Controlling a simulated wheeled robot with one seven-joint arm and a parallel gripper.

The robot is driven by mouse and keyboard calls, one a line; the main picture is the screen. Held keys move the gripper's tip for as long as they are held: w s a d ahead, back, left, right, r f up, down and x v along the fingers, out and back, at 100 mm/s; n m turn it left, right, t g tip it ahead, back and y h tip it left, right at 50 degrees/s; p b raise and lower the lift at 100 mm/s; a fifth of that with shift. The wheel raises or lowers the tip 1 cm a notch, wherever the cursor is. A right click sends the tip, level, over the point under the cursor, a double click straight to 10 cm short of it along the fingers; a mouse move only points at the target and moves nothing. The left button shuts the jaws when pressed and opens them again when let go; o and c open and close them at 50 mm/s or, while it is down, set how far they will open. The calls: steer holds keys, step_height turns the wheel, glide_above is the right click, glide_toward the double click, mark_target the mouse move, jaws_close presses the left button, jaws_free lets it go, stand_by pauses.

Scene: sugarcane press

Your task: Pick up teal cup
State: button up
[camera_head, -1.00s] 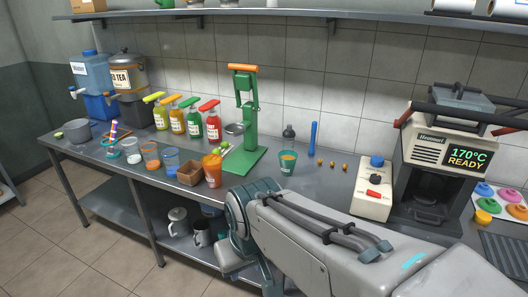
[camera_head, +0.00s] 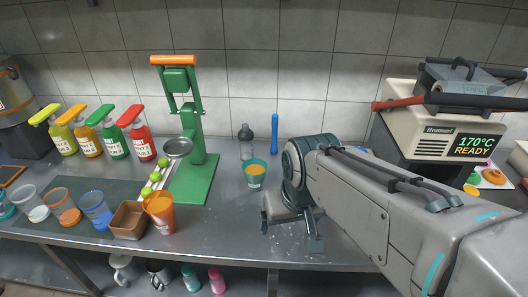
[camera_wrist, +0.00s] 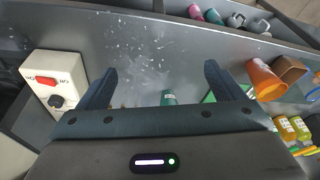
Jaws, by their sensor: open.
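The teal cup (camera_head: 255,173) stands upright on the metal counter, right of the green press, with orange contents. In the wrist view a teal cup (camera_wrist: 168,97) shows between the fingers, partly hidden by my gripper body. My gripper (camera_head: 290,232) is over the front part of the counter, to the right of and nearer than the cup. It also shows in the wrist view (camera_wrist: 160,70), its two fingers wide apart with nothing between the tips. The cup is apart from the fingers.
The green press (camera_head: 195,150) stands left of the cup, and an orange cup (camera_head: 160,212) stands front left. A dark-topped bottle (camera_head: 246,145) and a blue rod (camera_head: 275,133) stand behind. A white switch box (camera_wrist: 55,80) shows in the wrist view. Bare counter lies before the cup.

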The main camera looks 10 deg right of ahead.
steer(key=shift+o, duration=0.3)
steer(key=w+r+m, duration=0.2)
steer(key=w+m, duration=0.1)
steer(key=w, duration=0.5)
steer(key=shift+w+r+g+y, duration=0.15)
steer(key=shift+w+g+y, duration=0.05)
steer(key=shift+g+y, duration=0.1)
steer(key=m+g, duration=0.2)
steer(key=m, duration=1.1)
glide_above(254, 176)
steer(key=w+d, duration=0.2)
steer(key=w, duration=0.2)
step_height(254, 176, down, 10)
steer(key=shift+m+y, duration=0.3)
steer(key=shift+y, duration=0.1)
steer(key=f, duration=0.8)
steer(key=shift+s+a+p, duration=0.2)
steer(key=shift+a+p, duration=0.15)
steer(key=shift+p, duration=0.05)
steer(key=shift+w+a+f+p, duration=0.1)
steer(key=shift+f+p, duration=0.25)
steer(key=shift+f, duration=0.95)
steer(key=shift+w+a+f+p, duration=0.1)
steer(key=shift+f+p, duration=0.2)
steer(key=shift+f, duration=1)
steer(key=c, duration=1.2)
